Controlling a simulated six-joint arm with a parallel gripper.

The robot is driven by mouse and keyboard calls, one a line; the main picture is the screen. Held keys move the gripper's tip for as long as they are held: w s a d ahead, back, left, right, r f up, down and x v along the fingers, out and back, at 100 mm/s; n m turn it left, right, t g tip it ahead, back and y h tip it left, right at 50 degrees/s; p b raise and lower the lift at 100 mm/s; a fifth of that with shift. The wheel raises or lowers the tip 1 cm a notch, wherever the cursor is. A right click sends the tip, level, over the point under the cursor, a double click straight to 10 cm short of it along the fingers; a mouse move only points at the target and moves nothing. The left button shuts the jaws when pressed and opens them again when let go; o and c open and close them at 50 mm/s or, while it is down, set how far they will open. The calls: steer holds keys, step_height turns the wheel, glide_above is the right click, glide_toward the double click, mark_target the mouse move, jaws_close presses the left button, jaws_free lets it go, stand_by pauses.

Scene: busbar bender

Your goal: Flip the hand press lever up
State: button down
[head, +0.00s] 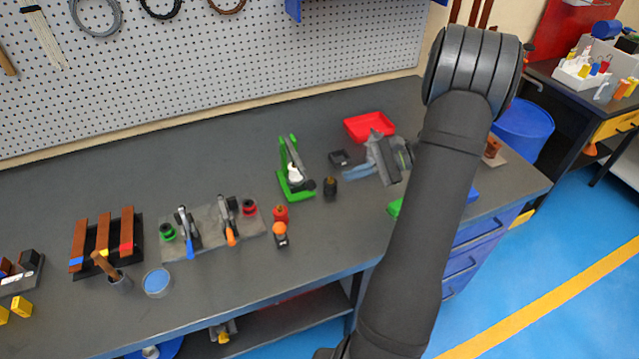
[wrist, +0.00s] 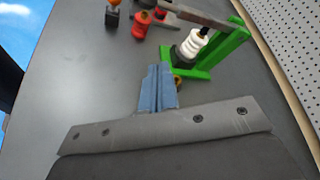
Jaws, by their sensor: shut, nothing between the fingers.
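The hand press has a green frame (head: 284,163) and stands mid-bench in the head view; the green frame (wrist: 228,50) is at the upper right in the wrist view. Its grey lever (wrist: 190,14) runs from the green post out over the white ribbed part (wrist: 191,44), and its far end leaves that view at the top. My gripper (head: 355,173) has blue fingers and is to the right of the press in the head view. The fingers (wrist: 157,88) are shut, empty and apart from the lever.
A small dark cylinder (head: 330,187) stands between the press and my gripper. A red-topped piece (head: 281,213) and an orange-topped piece (head: 280,233) stand in front of the press. A pegboard (head: 200,75) closes the back.

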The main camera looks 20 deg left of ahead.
mark_target(299, 165)
steer(key=x, duration=1)
steer(key=shift+s, duration=0.15)
steer(key=shift+s+d+r, duration=0.2)
steer(key=shift+s+r, duration=0.05)
steer(key=shift+r, duration=0.25)
steer(key=shift+s+d+r, duration=0.2)
steer(key=shift+d+r, duration=0.05)
steer(key=shift+r, duration=0.3)
steer(key=shift+s+d+r, duration=0.2)
steer(key=shift+s+r, duration=0.25)
steer(key=shift+r, duration=0.25)
